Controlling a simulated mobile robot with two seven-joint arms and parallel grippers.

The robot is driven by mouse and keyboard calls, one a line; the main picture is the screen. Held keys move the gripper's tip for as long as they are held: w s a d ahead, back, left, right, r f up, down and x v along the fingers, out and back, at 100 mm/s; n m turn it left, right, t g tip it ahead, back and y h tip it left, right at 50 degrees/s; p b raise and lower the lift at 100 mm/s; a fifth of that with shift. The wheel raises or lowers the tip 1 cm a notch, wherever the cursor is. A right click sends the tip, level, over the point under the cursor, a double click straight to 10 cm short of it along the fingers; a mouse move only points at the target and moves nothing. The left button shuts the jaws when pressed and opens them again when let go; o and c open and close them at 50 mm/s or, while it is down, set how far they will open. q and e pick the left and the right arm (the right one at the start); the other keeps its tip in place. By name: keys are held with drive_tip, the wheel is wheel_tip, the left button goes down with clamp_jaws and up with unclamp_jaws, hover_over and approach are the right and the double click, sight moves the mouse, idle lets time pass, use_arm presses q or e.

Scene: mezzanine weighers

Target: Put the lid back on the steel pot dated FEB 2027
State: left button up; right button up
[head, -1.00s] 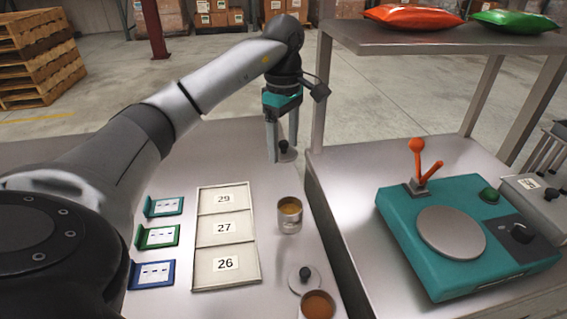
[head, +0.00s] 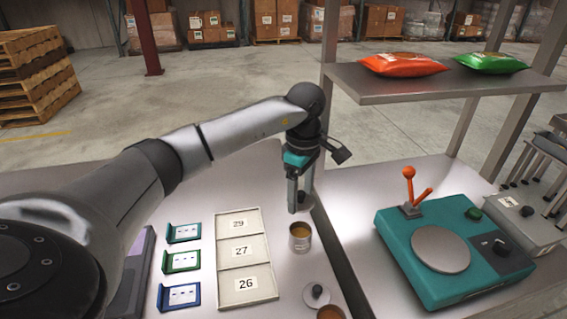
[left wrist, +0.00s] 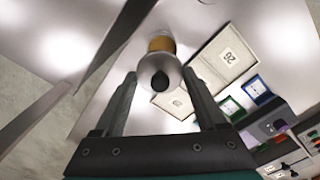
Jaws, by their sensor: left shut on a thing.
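My left gripper (head: 299,207) is shut on a grey lid (head: 306,204) with a black knob. It holds the lid just behind an open steel pot (head: 300,241) with yellow-brown contents. In the left wrist view the lid (left wrist: 160,68) sits between the fingers (left wrist: 159,82) and partly covers the pot (left wrist: 161,43). A second open pot (head: 330,314) with orange contents is cut off at the bottom edge. Another lid (head: 316,295) with a black knob lies beside it. I cannot read a date on either pot. My right gripper is not in view.
A tray (head: 262,292) marked 29, 27 and 26 lies left of the pots, with teal, green and blue card holders (head: 181,262) beside it. A teal weigher (head: 408,265) with orange levers stands right, below a shelf (head: 400,88) holding two bags.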

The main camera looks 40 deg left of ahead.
use_arm(q)
drive_tip(key=shift+s+d+f, duration=0.3)
drive_tip(key=shift+d+f, duration=0.05)
drive_tip(key=shift+f, duration=0.1)
drive_tip(key=shift+w+f+b, duration=0.1)
drive_tip(key=shift+f+b, duration=0.45)
drive_tip(key=shift+f, duration=0.2)
wheel_tip(320, 180, down, 5)
drive_tip(key=b, duration=0.3)
drive_tip(key=shift+r, duration=0.15)
idle(0.4)
drive_tip(key=shift+f+b, duration=0.2)
drive_tip(key=shift+b, duration=0.2)
idle(0.5)
drive_tip(key=o, duration=1.3)
drive_tip(key=shift+r, duration=0.1)
